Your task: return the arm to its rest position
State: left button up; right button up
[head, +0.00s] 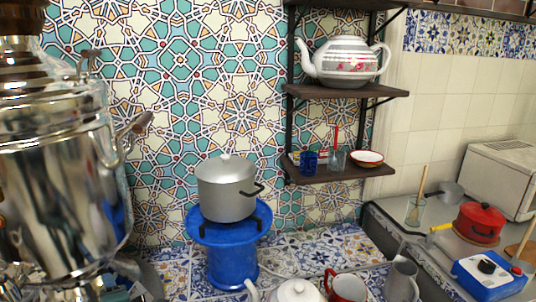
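Neither of my grippers can be made out in the head view, and no arm of mine is clearly visible. A large shiny metal samovar (55,190) fills the left side, cut off by the frame edge. A white teapot with a red floral pattern (345,64) stands upright on the upper wall shelf. Another white teapot (298,291) stands at the bottom edge, only its top and spout showing.
A lidded grey pot (226,190) sits on a blue stove (231,264). A red-white mug (346,287) and a grey jug (401,279) stand at the front. Cups and a bowl (366,158) occupy the lower shelf. A red pot (480,223) is on the right counter.

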pick_arm(q)
jog(key=s+d+f+m+t+h, duration=0.25)
jog(key=d+m+h, duration=0.35)
jog(key=d+m, duration=0.3)
jog(key=s+d+f+m+t+h, duration=0.2)
jog(key=s+d+m+t+h, duration=0.3)
jog(key=d+m, duration=0.4)
jog(key=s+d+f+m+g+h, duration=0.1)
jog(key=s+f+m+g+h, duration=0.1)
jog(key=s+f+m+g, duration=0.6)
jog(key=s+f+g, duration=0.1)
jog(key=s+f, duration=0.2)
jog(key=f, duration=0.2)
jog(key=shift+s+d+f, duration=0.25)
jog(key=shift+f, duration=0.15)
jog(key=shift+c, duration=0.5)
